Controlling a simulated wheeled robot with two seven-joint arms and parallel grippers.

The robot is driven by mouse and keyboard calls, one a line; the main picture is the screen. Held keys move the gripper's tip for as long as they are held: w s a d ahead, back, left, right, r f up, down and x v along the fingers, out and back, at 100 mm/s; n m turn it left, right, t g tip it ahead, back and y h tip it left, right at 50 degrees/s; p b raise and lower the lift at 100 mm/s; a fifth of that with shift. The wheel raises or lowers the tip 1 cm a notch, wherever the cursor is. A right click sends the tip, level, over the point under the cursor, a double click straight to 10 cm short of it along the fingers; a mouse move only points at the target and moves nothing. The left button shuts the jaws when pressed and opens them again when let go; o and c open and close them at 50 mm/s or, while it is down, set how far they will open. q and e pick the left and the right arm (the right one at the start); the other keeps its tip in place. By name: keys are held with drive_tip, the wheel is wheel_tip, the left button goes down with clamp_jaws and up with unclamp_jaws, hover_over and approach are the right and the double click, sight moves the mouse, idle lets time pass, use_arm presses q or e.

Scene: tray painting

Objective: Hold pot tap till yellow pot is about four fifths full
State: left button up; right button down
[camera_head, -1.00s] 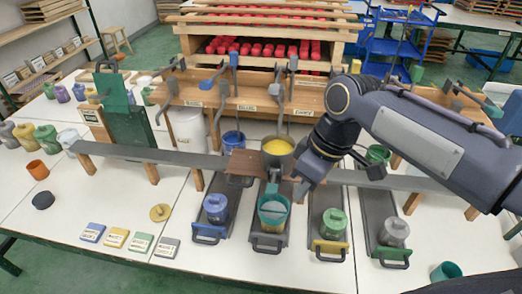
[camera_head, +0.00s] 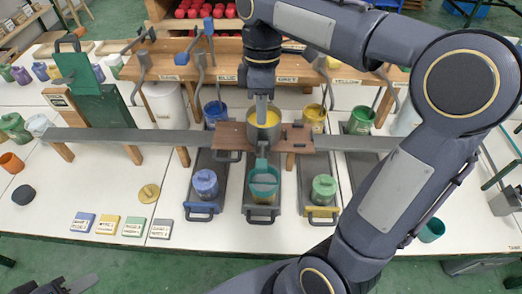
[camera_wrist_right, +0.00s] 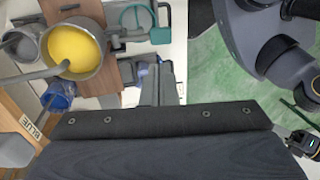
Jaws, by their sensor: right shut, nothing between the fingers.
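A grey metal pot (camera_head: 275,133) holding yellow paint (camera_head: 268,118) stands on a brown board over the grey rail. A teal tap piece (camera_head: 262,163) is in front of it, above a teal cup (camera_head: 264,198). The wrist view also shows the pot (camera_wrist_right: 100,57) and a teal piece (camera_wrist_right: 160,35). A yellow-rimmed pot (camera_head: 314,117) stands behind the rail; its fill level is unclear. My right gripper (camera_head: 261,110) points down, shut and empty, overlapping the grey pot in the picture; contact is unclear. Part of my left gripper (camera_head: 75,285) shows at the bottom left edge.
A blue pot (camera_head: 215,113) and a green pot (camera_head: 362,120) stand behind the rail. Coloured cards lie at the front left. My right arm covers the table's right side.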

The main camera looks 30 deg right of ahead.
sight(262, 166)
use_arm(q)
drive_tip(key=shift+r, duration=0.15)
use_arm(e)
drive_tip(key=x, duration=1.1)
drive_tip(key=shift+s+f, duration=0.1)
